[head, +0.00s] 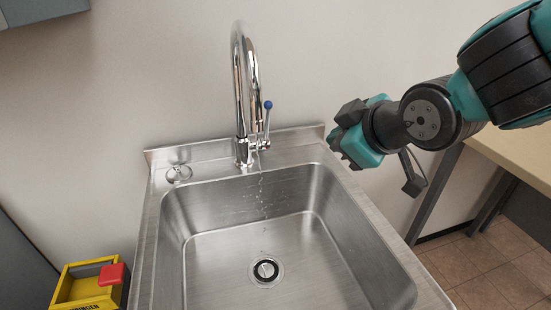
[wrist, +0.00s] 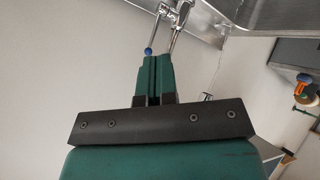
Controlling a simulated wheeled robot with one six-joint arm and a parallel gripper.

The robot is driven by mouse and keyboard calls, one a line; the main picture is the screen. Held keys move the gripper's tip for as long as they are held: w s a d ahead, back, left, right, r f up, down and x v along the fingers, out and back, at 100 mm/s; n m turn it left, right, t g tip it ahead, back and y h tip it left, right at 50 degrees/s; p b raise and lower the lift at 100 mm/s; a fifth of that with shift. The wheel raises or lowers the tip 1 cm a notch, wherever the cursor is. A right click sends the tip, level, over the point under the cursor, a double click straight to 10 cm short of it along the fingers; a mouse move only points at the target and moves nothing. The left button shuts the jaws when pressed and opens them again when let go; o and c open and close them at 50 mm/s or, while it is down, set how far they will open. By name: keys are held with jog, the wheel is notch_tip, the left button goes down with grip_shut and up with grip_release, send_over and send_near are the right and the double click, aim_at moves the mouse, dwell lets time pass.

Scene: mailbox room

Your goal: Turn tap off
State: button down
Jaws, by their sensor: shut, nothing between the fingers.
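A chrome tap (head: 240,90) with a tall curved spout stands at the back of the steel sink (head: 160,215). Its lever, tipped with a blue knob (head: 267,104), stands upright on the right side of the tap. A thin broken stream of water (head: 262,190) falls into the basin. My gripper (head: 338,146) is to the right of the lever, over the sink's back right corner, apart from the tap. In the wrist view the closed green fingers (wrist: 157,60) are empty, and the blue knob (wrist: 148,51) shows just past their tips, slightly left.
A wooden table (head: 515,155) stands at the right beneath my arm. A yellow box (head: 68,290) with a red part is at the lower left. A grey cabinet (head: 35,8) hangs at the upper left. Clear space lies between my gripper and the lever.

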jog(key=w+f+n+t+b, duration=0.4)
jog(key=w+f+b, duration=0.1)
jog(key=f+b, duration=0.15)
jog(key=n+t+y+b, duration=0.2)
jog(key=n+t+y, duration=0.2)
jog(key=n, duration=0.4)
send_near(269, 117)
jog(key=x, duration=0.7)
jog(key=shift+w+a, duration=0.15)
jog(key=shift+w, duration=0.05)
